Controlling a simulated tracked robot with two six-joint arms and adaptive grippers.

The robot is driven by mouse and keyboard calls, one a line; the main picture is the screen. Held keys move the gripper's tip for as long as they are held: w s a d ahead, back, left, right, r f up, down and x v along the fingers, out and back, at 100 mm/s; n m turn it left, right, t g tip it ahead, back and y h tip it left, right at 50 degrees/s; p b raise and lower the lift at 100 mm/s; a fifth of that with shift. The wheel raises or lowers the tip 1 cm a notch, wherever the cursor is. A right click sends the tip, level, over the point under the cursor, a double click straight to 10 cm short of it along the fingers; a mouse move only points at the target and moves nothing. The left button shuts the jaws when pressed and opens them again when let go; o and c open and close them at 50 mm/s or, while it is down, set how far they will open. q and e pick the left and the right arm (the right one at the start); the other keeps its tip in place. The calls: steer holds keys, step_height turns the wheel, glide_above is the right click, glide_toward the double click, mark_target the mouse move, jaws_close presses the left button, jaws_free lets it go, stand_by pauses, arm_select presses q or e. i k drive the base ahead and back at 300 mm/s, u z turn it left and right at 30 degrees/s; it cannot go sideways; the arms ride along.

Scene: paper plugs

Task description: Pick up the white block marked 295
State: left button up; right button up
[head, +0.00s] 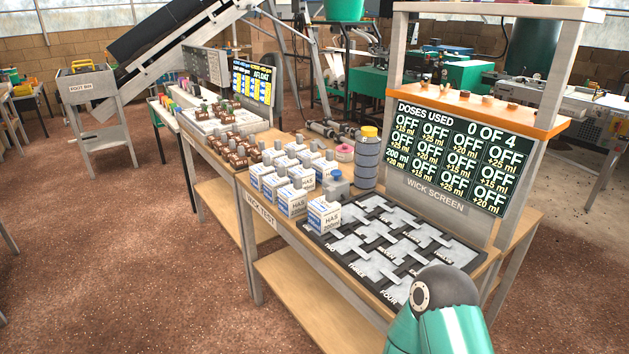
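Several white blocks with blue bands and grey knobs on top stand in a cluster on the wooden table (305,247). The nearest white block (324,215) stands at the left edge of the dark tray and its label seems to read "HAS 200 ml". Another white block (292,201) stands just behind it to the left. I cannot read 295 on any block, so I cannot tell which one bears it. Neither gripper is in view. A teal and grey link of my own arm shows at the bottom right, over the near end of the table.
The dark tray (330,246) with pale grey cells fills the table's right part. A dark stacked cylinder with a yellow cap (368,160) stands behind the blocks. The screen (450,150) reads "DOSES USED 0 OF 4". Brown plugs (228,152) sit on the left.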

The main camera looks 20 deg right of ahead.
mark_target(304, 170)
steer(key=z, duration=0.05)
steer(key=i, duration=1)
steer(key=u, duration=0.05)
